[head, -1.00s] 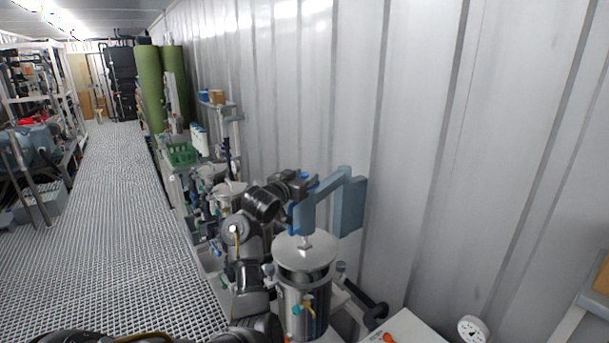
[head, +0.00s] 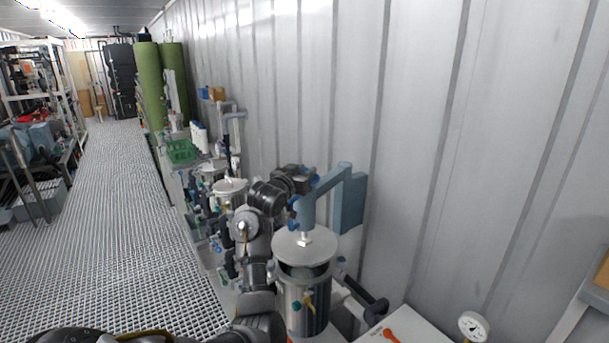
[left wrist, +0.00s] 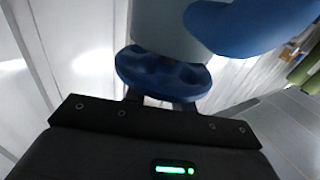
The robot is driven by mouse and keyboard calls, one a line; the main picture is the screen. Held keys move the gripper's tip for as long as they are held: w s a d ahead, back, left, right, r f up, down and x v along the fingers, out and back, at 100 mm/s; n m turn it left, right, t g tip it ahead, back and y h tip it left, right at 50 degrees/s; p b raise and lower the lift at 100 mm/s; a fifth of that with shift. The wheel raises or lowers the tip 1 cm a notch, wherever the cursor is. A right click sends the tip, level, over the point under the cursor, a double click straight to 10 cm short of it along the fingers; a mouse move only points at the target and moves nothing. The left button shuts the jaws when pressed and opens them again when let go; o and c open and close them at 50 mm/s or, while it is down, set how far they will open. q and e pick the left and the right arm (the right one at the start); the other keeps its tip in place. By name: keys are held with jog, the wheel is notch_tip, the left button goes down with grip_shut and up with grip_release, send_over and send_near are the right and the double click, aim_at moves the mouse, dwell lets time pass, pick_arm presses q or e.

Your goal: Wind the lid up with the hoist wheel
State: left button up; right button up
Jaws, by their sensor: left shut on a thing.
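The hoist is a blue-grey arm (head: 330,180) on a post beside the wall. A round steel lid (head: 305,246) hangs level from it, over the steel vessel (head: 304,300). A dark gap shows between lid and vessel rim. The blue hoist wheel (head: 293,203) is on the left side of the hoist, partly hidden in the head view. My left gripper (head: 308,177) is at the hoist's upper left, shut on the wheel. In the left wrist view a blue lobed part of the wheel (left wrist: 163,73) sits at the fingers. My right gripper is out of view.
A corrugated metal wall (head: 420,120) stands close behind the hoist. More vessels and fittings stand along the wall further off, with a green crate (head: 181,151). A pressure gauge (head: 473,326) is at lower right. The grated walkway (head: 110,220) at left is clear.

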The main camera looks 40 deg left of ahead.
pick_arm(q)
jog(key=shift+n+y+b, duration=0.7)
jog(key=shift+y, duration=0.4)
jog(key=o, duration=1)
jog(key=shift+c, duration=0.2)
jog(key=shift+s+d, duration=0.1)
jog(key=b+v, duration=0.1)
jog(key=v, duration=0.9)
jog(key=shift+s+r, duration=0.25)
jog(key=shift+s, duration=0.05)
jog(key=shift+d+f, duration=0.1)
jog(key=shift+d, duration=0.1)
